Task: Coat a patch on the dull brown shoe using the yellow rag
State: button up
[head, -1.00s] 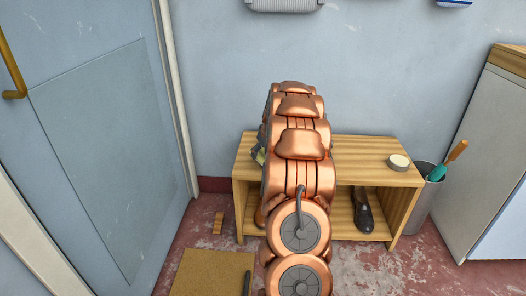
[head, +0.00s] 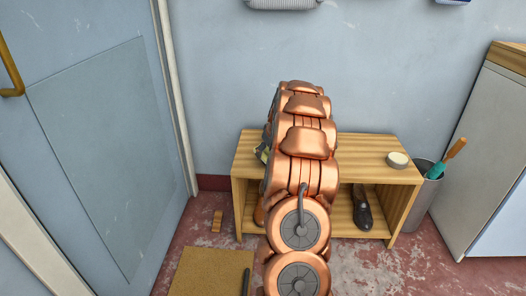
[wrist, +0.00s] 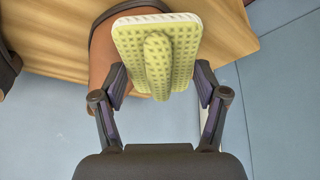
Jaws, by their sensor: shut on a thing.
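The yellow rag (wrist: 185,55), a greenish-yellow dotted pad with a white edge and a raised ridge, is held in my gripper (wrist: 158,88) in the wrist view. The fingers are shut on it from both sides. A brown shoe (wrist: 104,48) lies just behind the rag on a wooden surface, partly covered by it. I cannot tell whether rag and shoe touch. In the head view my arm hides most of the gripper, and only a small dark and yellowish part (head: 263,153) shows at its left, over the bench top.
The wooden bench (head: 365,149) stands against the wall. A round tin (head: 397,160) sits on its right end. A black shoe (head: 362,208) is on the lower shelf. A grey bin (head: 422,190) with a teal-and-orange handled tool stands at right. A mat (head: 208,273) lies on the floor.

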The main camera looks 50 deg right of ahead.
jog(key=shift+s+d, duration=1.4)
jog(key=shift+s, duration=0.25)
jog(key=shift+r, duration=0.2)
jog(key=shift+w+a+f+p, duration=0.1)
jog(key=shift+w+a+p, duration=0.55)
jog(key=shift+w+a, duration=0.5)
jog(key=shift+w+a+f+p, duration=0.1)
jog(key=shift+w+a+p, duration=0.5)
jog(key=shift+w+a, duration=0.55)
jog(key=shift+w+d, duration=0.2)
jog(key=shift+r, duration=0.1)
jog(key=shift+s+a+r+p, duration=0.1)
jog(key=shift+r+p, duration=0.5)
jog(key=shift+r, duration=0.9)
jog(key=shift+s+a+r+p, duration=0.1)
jog(key=shift+r+p, duration=0.5)
jog(key=shift+r, duration=0.85)
jog(key=shift+a+r+p, duration=0.1)
jog(key=shift+r+p, duration=0.55)
jog(key=shift+r, duration=0.85)
